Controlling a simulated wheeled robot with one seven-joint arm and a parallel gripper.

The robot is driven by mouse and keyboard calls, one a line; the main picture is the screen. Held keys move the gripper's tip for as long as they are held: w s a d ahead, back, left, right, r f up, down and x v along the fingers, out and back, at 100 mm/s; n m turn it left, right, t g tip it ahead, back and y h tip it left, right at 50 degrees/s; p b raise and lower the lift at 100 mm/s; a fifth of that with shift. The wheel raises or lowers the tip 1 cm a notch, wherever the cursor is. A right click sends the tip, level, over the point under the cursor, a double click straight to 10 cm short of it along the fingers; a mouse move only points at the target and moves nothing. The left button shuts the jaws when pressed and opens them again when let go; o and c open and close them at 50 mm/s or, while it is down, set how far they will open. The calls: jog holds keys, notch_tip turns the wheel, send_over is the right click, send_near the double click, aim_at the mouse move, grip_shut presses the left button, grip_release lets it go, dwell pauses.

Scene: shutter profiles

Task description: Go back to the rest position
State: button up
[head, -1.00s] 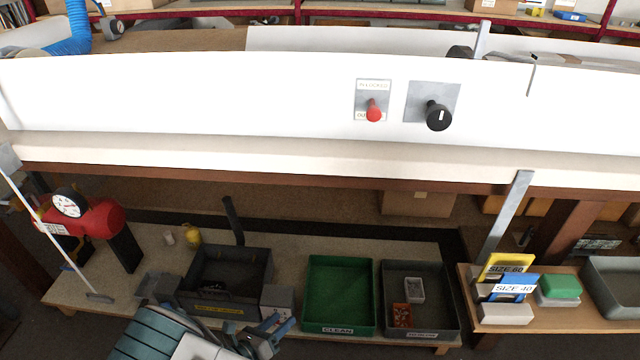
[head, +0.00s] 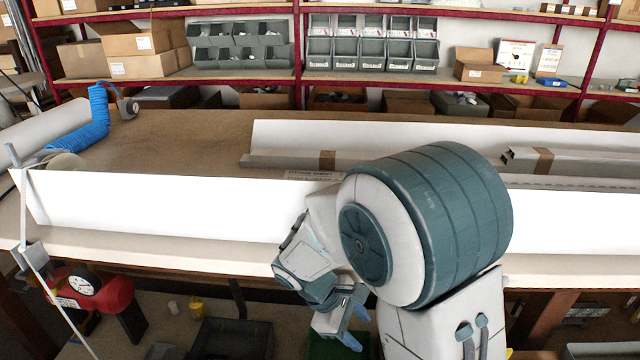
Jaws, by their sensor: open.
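My gripper (head: 358,330) shows at the lower middle of the head view, at the end of my folded arm. It hangs in front of the bench's white front panel, over the lower shelf. Its blue fingers are apart and nothing shows between them. My arm's large link hides the right middle of the bench, including the area of the panel where the knobs were.
The bench top (head: 180,135) carries a blue coiled hose (head: 92,125) and long grey profiles (head: 575,163). Below are a red machine with a gauge (head: 95,290), a dark bin (head: 232,338) and a green bin (head: 325,346). Shelves with boxes (head: 140,45) stand behind.

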jog(key=s+d+r+m+t+y+p, duration=0.1)
jog(key=s+d+r+m+y+p, duration=0.1)
jog(key=r, duration=0.6)
jog(key=s+d+r+m+t+y+p, duration=0.1)
jog(key=s+d+r+m+y+p, duration=0.1)
jog(key=r+m, duration=0.5)
jog(key=s+d+r+m+t+y+p, duration=0.1)
jog(key=s+d+r+m+y+p, duration=0.1)
jog(key=s+r+p, duration=0.4)
notch_tip(320, 180, up, 3)
jog(key=shift+d+f+m+y+p, duration=0.1)
jog(key=shift+d+m+y+p, duration=0.3)
jog(key=shift+d+m, duration=0.65)
jog(key=shift+a, duration=0.25)
jog(key=shift+c, duration=1.2)
